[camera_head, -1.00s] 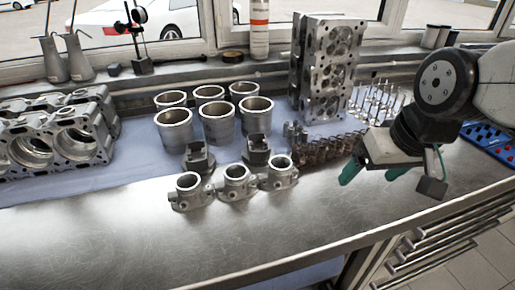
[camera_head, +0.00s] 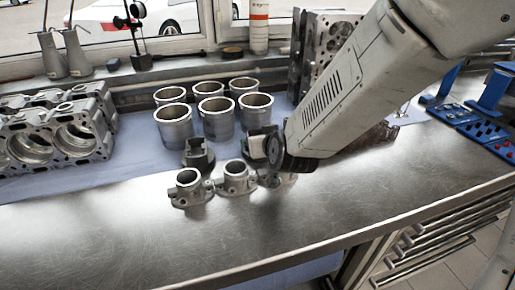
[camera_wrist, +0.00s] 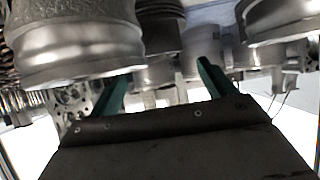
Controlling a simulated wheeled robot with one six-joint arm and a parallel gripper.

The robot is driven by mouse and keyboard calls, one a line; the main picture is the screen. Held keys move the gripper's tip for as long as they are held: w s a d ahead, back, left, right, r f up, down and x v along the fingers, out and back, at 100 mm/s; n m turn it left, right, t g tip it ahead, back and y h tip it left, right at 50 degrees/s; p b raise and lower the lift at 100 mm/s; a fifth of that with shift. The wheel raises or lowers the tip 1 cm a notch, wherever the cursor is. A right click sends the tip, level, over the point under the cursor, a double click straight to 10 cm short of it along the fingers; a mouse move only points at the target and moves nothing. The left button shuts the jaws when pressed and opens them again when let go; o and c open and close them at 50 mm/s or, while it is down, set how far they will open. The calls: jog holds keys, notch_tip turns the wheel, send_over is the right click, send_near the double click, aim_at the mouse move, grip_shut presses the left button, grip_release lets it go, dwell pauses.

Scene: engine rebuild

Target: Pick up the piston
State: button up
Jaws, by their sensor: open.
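Two grey pistons stand on the bench in the head view, between the cylinder liners and the front castings. The left piston (camera_head: 198,157) shows clear; the right piston (camera_head: 257,146) is partly hidden by my wrist. In the wrist view, which looks upside down, a dark ringed part that looks like a piston (camera_wrist: 162,16) stands ahead, roughly between my green fingers. My gripper (camera_wrist: 163,72) is open, and nothing shows clasped between the fingers. In the head view my arm hides the fingers.
Three small flanged castings (camera_head: 237,180) stand in front of the pistons, the rightmost partly behind my wrist. Several cylinder liners (camera_head: 215,120) stand behind. An engine block (camera_head: 55,135) is at left, a cylinder head (camera_head: 318,45) behind my arm. The front bench surface (camera_head: 130,235) is clear.

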jog(key=x, duration=0.5)
jog(key=shift+d+f, duration=0.15)
jog(key=shift+c, duration=0.3)
jog(key=c, duration=1.3)
